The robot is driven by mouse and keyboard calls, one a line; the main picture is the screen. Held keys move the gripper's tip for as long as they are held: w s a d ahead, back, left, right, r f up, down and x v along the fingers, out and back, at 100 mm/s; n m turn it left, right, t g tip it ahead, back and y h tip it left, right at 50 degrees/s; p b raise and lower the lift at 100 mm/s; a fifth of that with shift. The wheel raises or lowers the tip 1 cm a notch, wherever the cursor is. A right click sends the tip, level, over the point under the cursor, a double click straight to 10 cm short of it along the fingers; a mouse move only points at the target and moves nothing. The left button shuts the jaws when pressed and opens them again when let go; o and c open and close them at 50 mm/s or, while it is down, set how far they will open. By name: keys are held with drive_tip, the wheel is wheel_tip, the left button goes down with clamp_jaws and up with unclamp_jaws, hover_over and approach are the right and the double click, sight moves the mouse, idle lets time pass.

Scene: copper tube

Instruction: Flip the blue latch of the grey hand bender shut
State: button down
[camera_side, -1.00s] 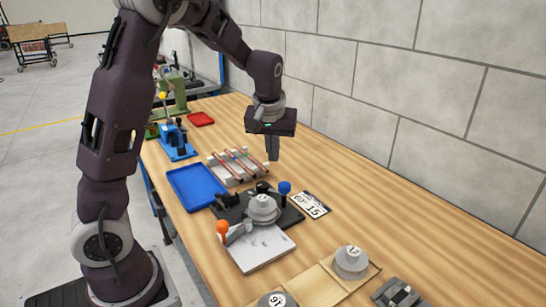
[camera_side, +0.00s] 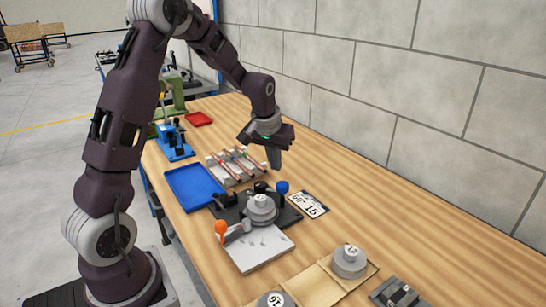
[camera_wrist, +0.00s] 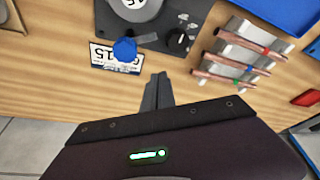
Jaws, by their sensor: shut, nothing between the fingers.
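The grey hand bender (camera_side: 262,208) has a round grey die on a black base plate and stands mid-table in the side view. Its die also shows at the top of the wrist view (camera_wrist: 136,6). The blue latch knob (camera_side: 283,187) stands up at the bender's back right edge; in the wrist view the blue latch (camera_wrist: 124,50) is left of and beyond my fingertips. My gripper (camera_side: 274,166) is shut and empty, tilted, above the table behind the latch. It also shows in the wrist view (camera_wrist: 159,80). It does not touch the latch.
A number plate (camera_side: 309,204) lies right of the latch. A white block (camera_side: 257,250) and an orange-knobbed handle (camera_side: 221,228) are in front. The wall runs behind.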

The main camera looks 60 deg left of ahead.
drive_tip(key=x, duration=0.4)
drive_tip(key=s, duration=0.1)
drive_tip(key=d, duration=0.1)
drive_tip(key=s, duration=0.1)
drive_tip(key=shift+s+d+f, duration=0.25)
drive_tip(key=shift+s, duration=0.05)
drive_tip(key=shift+s+d, duration=0.2)
drive_tip(key=shift+s, duration=0.15)
